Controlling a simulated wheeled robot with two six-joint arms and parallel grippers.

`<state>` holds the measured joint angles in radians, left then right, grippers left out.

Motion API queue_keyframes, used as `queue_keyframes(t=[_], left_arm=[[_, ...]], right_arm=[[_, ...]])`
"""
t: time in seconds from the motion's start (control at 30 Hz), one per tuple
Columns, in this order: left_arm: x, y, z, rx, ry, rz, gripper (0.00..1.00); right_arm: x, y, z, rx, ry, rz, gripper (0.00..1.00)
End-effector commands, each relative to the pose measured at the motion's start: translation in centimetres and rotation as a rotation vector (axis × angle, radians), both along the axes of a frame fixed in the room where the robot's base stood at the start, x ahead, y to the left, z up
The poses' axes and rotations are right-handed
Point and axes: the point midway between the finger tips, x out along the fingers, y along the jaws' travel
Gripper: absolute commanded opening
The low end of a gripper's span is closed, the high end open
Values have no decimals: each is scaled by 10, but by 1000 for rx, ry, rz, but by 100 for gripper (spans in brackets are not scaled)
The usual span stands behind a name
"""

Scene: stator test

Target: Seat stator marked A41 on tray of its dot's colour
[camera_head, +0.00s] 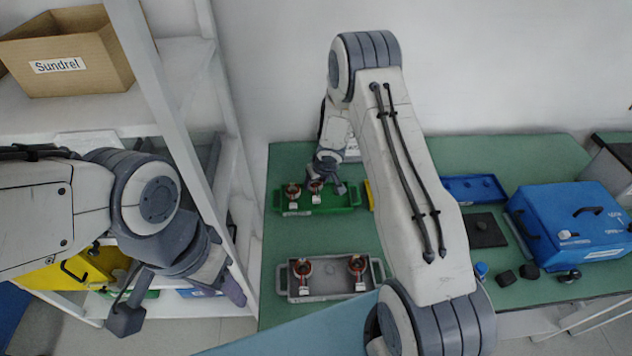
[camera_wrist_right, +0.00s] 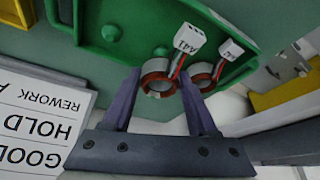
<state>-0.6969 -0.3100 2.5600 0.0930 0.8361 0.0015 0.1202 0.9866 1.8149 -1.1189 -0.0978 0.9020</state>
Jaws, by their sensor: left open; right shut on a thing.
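The green tray (camera_head: 335,206) holds two copper-wound stators at its left part, a left one (camera_head: 293,192) and a right one (camera_head: 316,187). My right gripper (camera_head: 327,178) is down at the right one. In the right wrist view my right gripper (camera_wrist_right: 157,76) is shut on a stator (camera_wrist_right: 158,88) with a white connector that reads A41. The other stator (camera_wrist_right: 203,82) is just beyond the right finger; its connector mark is hard to read. I cannot tell whether the held stator touches the tray. No coloured dot is visible. My left gripper (camera_head: 180,303) is open and empty, left of the table.
A grey tray (camera_head: 330,288) with two stators stands nearer on the table. A blue tray (camera_head: 474,189), a dark square plate (camera_head: 483,231) and a blue case (camera_head: 570,222) are at right. A yellow tray edge (camera_head: 368,195) shows behind my right arm. Shelving (camera_head: 185,75) stands left.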

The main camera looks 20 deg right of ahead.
Motion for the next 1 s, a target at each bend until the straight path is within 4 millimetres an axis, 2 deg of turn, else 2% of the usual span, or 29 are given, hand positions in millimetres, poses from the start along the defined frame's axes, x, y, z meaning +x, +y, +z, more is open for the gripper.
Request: queue_keyframes(t=[0.6, 1.0], left_arm=[[0, 0, -18, 0, 0, 0, 50], [0, 0, -19, 0, 0, 0, 50]], right_arm=[[0, 0, -19, 0, 0, 0, 0], [0, 0, -20, 0, 0, 0, 0]])
